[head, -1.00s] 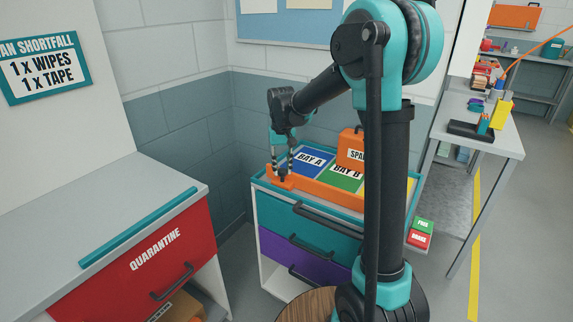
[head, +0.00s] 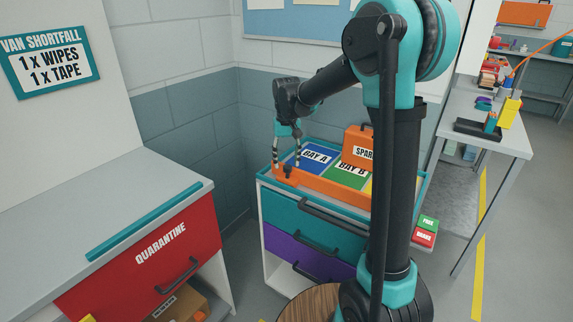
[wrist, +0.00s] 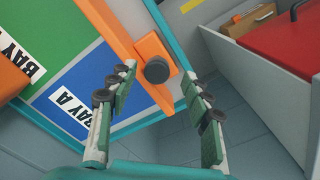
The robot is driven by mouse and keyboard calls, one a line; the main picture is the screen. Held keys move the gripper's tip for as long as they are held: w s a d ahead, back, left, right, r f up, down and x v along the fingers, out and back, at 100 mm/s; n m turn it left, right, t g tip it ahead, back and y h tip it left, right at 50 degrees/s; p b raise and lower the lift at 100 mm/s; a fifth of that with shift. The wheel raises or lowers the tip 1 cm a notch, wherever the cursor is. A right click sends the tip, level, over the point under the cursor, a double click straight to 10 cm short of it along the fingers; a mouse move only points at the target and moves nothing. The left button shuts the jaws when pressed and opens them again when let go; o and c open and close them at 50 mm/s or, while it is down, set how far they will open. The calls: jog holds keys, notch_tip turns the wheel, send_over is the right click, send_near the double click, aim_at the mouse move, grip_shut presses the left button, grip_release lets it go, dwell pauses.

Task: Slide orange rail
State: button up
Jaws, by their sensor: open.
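The orange rail (head: 330,189) lies along the front edge of the cart top. A dark round knob (head: 288,172) stands on its left end block. The rail (wrist: 110,25) and knob (wrist: 156,70) also show in the wrist view. My gripper (head: 287,160) is open above the left end of the rail, its fingers spread to either side of the knob. In the wrist view the knob shows between and beyond the open fingertips, and the jaws hold nothing. I cannot tell the exact height of the fingertips over the rail.
The cart top holds a blue BAY A panel (head: 303,158), a green BAY B panel (head: 345,174) and an orange SPARE case (head: 358,150). A grey counter with a red QUARANTINE drawer (head: 150,250) stands left, a workbench (head: 505,140) right.

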notch_tip(320, 180, up, 10)
dwell(0.4)
jog(key=shift+r, duration=0.1)
